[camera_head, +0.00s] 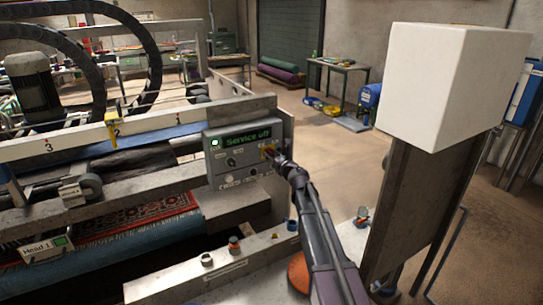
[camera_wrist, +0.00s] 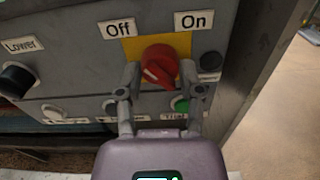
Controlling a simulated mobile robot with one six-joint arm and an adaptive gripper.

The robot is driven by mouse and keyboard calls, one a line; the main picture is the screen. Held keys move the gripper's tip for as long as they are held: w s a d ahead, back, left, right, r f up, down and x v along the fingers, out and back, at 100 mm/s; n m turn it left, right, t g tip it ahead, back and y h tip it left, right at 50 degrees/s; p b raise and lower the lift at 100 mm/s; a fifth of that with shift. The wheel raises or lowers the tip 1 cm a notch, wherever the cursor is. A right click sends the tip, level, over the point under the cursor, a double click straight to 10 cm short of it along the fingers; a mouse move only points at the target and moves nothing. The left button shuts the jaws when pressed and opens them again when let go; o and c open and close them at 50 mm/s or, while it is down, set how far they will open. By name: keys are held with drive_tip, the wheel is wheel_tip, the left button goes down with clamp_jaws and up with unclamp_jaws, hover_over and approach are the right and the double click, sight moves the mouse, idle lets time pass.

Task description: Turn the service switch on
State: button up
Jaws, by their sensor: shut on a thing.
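Which label the knob points to is hard to tell. In the head view my gripper (camera_head: 272,157) reaches the right side of the grey control panel (camera_head: 223,172) and mostly hides the knob. The panel's green display (camera_head: 247,138) reads "Service off".
A black knob (camera_wrist: 17,80) marked "Lower" is at the panel's left. A green button (camera_wrist: 180,104) sits just below the switch, close to my right finger. A patterned rug (camera_head: 130,228) lies in the machine. A white box (camera_head: 450,85) stands at right.

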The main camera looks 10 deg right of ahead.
drive_tip(key=m, duration=0.4)
drive_tip(key=shift+w, duration=0.1)
drive_tip(key=m, duration=0.3)
drive_tip(key=shift+a+m, duration=0.1)
drive_tip(key=shift+m, duration=0.3)
drive_tip(key=m, duration=0.3)
drive_tip(key=shift+r+m, duration=0.1)
drive_tip(key=shift+m, duration=2.2)
drive_tip(key=o, duration=1.1)
drive_tip(key=shift+o, duration=0.2)
